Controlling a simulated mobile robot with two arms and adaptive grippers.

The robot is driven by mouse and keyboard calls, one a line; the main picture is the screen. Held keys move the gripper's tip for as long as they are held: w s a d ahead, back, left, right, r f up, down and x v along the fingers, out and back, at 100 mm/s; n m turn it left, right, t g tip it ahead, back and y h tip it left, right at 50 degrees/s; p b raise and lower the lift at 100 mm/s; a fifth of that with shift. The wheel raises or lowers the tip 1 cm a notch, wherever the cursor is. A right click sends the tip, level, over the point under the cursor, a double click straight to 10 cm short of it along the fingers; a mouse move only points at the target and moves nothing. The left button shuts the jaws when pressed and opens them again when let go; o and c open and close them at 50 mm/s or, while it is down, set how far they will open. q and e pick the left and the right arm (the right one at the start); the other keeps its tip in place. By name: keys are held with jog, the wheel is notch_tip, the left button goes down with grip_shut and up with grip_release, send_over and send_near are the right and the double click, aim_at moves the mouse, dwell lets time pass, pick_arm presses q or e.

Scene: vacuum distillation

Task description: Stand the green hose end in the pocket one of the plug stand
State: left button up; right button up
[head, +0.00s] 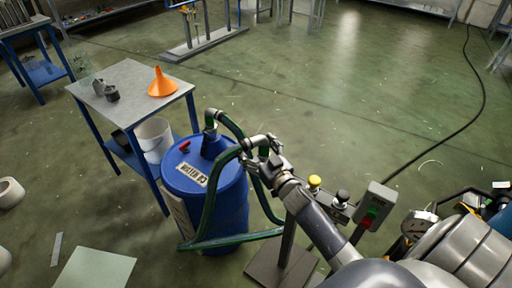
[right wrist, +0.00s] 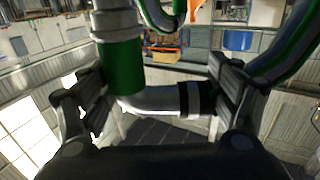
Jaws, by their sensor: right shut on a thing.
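The green hose (head: 209,205) loops beside and over the blue drum (head: 222,200). Its end has a silver metal elbow (head: 258,141). My right gripper (head: 263,157) is shut on this end, raised to the right of the drum top. In the right wrist view the silver elbow (right wrist: 155,99), with a green band and a black collar, lies between the two fingers. What looks like the plug stand (head: 285,262) has a flat base, a post, a yellow knob (head: 314,182) and a black knob (head: 342,197). My arm hides part of it; I cannot make out pocket one. My left gripper is out of view.
A grey control box (head: 375,206) with red and green buttons stands right of the knobs. A small table (head: 130,80) with an orange funnel (head: 161,83) stands behind the drum. A black cable (head: 440,130) crosses the otherwise open floor at the right.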

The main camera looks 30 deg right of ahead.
jog(key=shift+r, duration=0.15)
jog(key=shift+f+b, duration=1.6)
jog(key=shift+f, duration=0.65)
jog(key=o, duration=1.3)
jog(key=shift+f, duration=0.15)
jog(key=s, duration=1.2)
jog(key=shift+a, duration=0.3)
